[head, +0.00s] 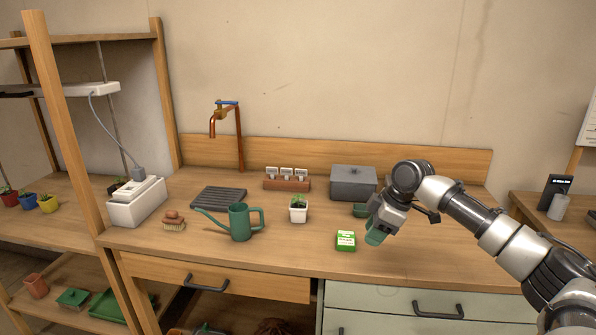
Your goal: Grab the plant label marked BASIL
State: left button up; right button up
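Three small white plant labels (287,170) stand side by side in a reddish-brown wooden holder (287,184) at the back of the bench, near the backboard. Their print is too small to read, so I cannot tell which one says BASIL. My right gripper (369,223) is to the right of the holder and nearer the front, above the bench. Its two green fingertips are apart, with nothing seen between them. My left gripper is not in view.
A potted seedling (298,210) and a green seed packet (346,240) are left of my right gripper. A grey box (353,183) stands right of the holder. A watering can (240,222), black tray (218,198) and copper tap (238,140) are further left.

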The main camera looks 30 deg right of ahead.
aim_at(300, 173)
jog(key=i+l, duration=0.2)
jog(key=i, duration=0.2)
jog(key=i+l, duration=0.2)
jog(key=i, duration=0.2)
jog(key=i+l, duration=0.15)
jog(key=i, duration=0.3)
jog(key=i+l, duration=0.2)
jog(key=i, duration=0.2)
